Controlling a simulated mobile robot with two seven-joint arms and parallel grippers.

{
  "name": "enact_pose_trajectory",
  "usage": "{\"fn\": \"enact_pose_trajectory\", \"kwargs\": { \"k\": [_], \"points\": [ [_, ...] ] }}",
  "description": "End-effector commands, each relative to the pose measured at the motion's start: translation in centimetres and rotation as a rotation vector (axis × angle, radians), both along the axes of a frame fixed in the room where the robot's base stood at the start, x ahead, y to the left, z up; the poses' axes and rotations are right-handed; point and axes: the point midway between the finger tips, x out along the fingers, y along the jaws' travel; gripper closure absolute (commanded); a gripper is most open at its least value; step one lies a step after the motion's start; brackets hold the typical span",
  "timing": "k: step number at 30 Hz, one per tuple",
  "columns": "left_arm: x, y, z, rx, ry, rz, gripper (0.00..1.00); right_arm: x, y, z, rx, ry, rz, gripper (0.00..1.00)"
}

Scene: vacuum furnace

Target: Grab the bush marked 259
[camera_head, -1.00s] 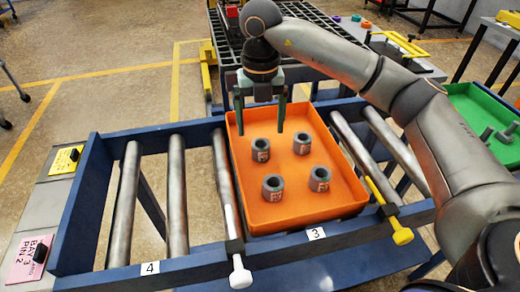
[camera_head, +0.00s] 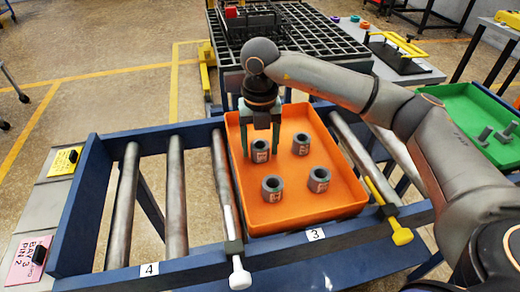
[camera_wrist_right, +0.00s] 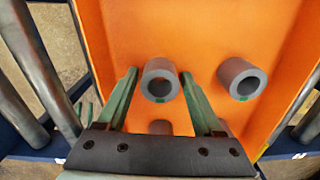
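Several grey hollow bushes stand upright in an orange tray (camera_head: 345,190), each with a small label whose number is too small to read. My right gripper (camera_head: 260,153) is open over the back-left bush (camera_head: 260,156), with one finger on each side of it. The right wrist view shows this bush (camera_wrist_right: 161,92) between the fingertips, with gaps on both sides. The back-right bush (camera_head: 301,148), front-left bush (camera_head: 272,194) and front-right bush (camera_head: 318,185) stand apart from it. My left gripper is not in view.
The tray rests on a blue roller frame (camera_head: 200,276) with yellow-handled (camera_head: 401,236) and white-handled (camera_head: 240,279) levers beside it. A black grid rack (camera_head: 300,45) stands behind. A green tray (camera_head: 470,105) with bolts is at right. The left rollers are bare.

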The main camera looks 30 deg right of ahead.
Motion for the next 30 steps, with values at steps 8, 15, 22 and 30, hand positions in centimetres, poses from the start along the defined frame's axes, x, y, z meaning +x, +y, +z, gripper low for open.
{"fn": "enact_pose_trajectory", "kwargs": {
  "k": [8, 15, 22, 30],
  "points": [
    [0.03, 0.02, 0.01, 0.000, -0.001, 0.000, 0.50, 0.01, 0.01, 0.03, 0.000, 0.000, 0.000, 0.64],
    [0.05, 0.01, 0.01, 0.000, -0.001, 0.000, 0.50, 0.02, 0.02, 0.04, 0.000, 0.000, 0.000, 0.91],
    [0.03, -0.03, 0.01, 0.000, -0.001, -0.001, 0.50, 0.02, 0.02, 0.05, 0.000, 0.000, 0.000, 1.00],
    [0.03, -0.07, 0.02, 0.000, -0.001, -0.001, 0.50, 0.05, 0.04, 0.15, 0.001, -0.003, 0.000, 1.00]
  ]
}}
